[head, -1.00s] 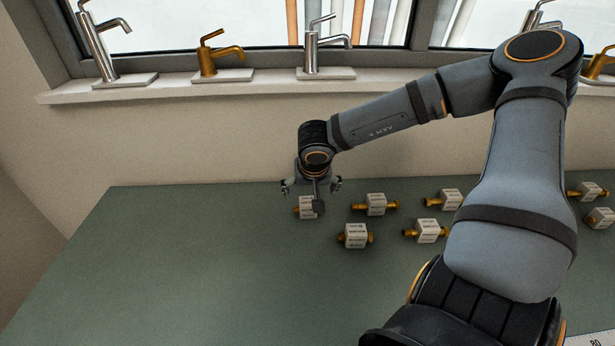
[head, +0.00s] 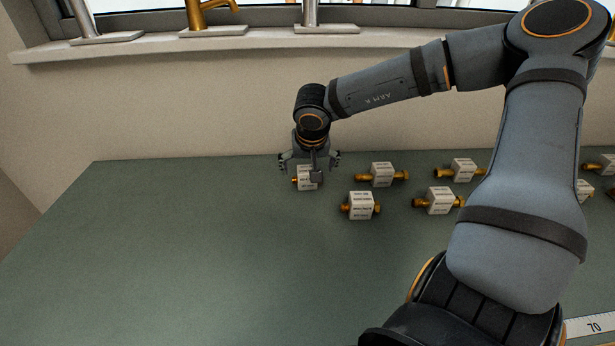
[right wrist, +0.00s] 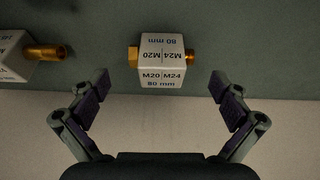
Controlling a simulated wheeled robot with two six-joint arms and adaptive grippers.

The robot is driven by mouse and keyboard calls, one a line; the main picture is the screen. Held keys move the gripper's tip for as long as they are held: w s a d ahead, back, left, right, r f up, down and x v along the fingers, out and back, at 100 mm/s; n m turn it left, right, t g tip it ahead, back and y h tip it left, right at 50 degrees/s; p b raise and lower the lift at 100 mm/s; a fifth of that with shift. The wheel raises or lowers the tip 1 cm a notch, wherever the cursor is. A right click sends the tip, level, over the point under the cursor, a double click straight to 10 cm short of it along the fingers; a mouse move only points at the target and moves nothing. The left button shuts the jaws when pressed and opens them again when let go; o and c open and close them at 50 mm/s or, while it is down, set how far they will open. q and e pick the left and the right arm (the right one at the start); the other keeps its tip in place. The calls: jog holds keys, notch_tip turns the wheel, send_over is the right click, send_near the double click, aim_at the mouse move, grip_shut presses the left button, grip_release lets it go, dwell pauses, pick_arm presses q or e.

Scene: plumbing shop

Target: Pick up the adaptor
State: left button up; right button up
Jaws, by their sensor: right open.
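Several adaptors, white labelled blocks with brass fittings at both ends, lie on the green table. My right gripper (head: 310,162) is over the leftmost adaptor (head: 306,178) at the table's back edge and partly hides it. In the right wrist view this adaptor (right wrist: 162,62) reads M20, M24 and 80 mm. It lies ahead of the open fingers (right wrist: 160,95), roughly centred between them, with no finger seen touching it. A second adaptor (right wrist: 25,55) shows at that view's left edge. My left gripper is not in view.
Other adaptors stand to the right, the nearest ones a back one (head: 381,174) and a front one (head: 359,206). The wall (head: 190,110) rises right behind the table. The table's left part (head: 150,240) is clear. A ruler (head: 592,325) lies at the lower right.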

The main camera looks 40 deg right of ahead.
aim_at(307, 170)
jog(key=shift+b+x, duration=0.8)
jog(key=shift+x, duration=1.4)
jog(key=shift+a+r, duration=0.1)
jog(key=shift+r, duration=0.05)
jog(key=c, duration=0.3)
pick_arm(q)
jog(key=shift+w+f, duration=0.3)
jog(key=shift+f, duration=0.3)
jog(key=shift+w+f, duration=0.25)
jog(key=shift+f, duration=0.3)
pick_arm(e)
jog(key=c, duration=1)
jog(key=shift+o, duration=0.2)
jog(key=shift+w+r+p, duration=0.1)
jog(key=shift+r+p, duration=0.2)
jog(key=shift+r, duration=0.05)
notch_tip(307, 170, up, 3)
jog(key=shift+f, duration=0.1)
pick_arm(q)
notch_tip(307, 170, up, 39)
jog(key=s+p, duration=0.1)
jog(key=p, duration=3.8)
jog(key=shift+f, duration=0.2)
pick_arm(e)
jog(key=s+d+r, duration=0.1)
jog(key=s+r, duration=0.8)
jog(key=s, duration=0.5)
jog(key=shift+r, duration=0.25)
